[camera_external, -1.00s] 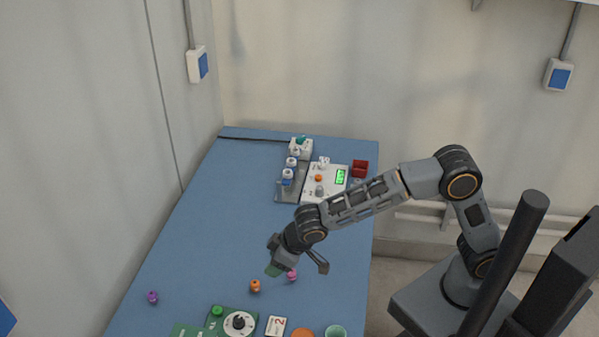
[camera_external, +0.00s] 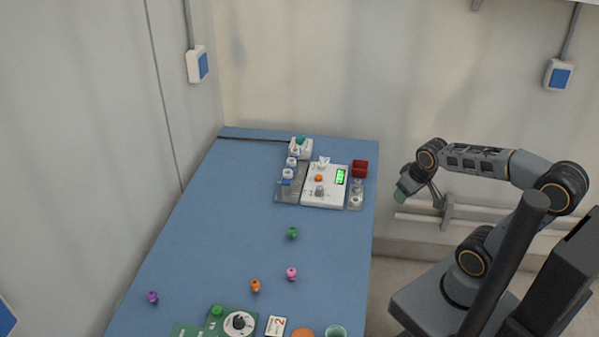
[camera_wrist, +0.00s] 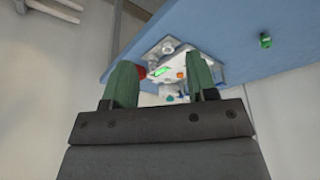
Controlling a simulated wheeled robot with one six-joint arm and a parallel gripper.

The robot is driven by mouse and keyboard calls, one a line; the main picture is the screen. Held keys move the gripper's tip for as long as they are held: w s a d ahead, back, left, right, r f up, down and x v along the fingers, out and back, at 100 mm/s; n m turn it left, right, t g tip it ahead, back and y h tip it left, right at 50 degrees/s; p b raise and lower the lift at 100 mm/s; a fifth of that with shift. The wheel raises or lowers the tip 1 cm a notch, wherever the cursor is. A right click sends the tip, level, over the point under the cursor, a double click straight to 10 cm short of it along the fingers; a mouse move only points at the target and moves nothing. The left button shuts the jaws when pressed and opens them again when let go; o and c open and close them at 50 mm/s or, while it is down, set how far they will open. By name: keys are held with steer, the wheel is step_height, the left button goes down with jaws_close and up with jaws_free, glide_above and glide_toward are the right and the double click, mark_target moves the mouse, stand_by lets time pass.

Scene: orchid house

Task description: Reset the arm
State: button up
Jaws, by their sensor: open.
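My gripper (camera_external: 402,197) is at the right of the blue table (camera_external: 210,215), off its right edge and above the floor side. Its green fingertips point down and to the left in the external view. In the wrist view the two green fingers of my gripper (camera_wrist: 162,85) stand apart with nothing held between them.
On the table are a white device (camera_external: 312,193), a red box (camera_external: 360,168), and small green (camera_external: 293,233), pink (camera_external: 291,273), orange (camera_external: 255,286) and purple (camera_external: 153,297) pegs. A green board with a dial (camera_external: 222,320) lies at the front. The table's middle left is clear.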

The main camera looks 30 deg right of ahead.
steer(key=s+d, duration=0.1)
steer(key=s+d+m, duration=0.1)
steer(key=shift+s+d+f, duration=0.25)
steer(key=shift+s+f, duration=0.1)
steer(key=shift+f, duration=0.05)
step_height(320, 180, up, 3)
steer(key=shift+f+p, duration=0.2)
steer(key=shift+p, duration=0.9)
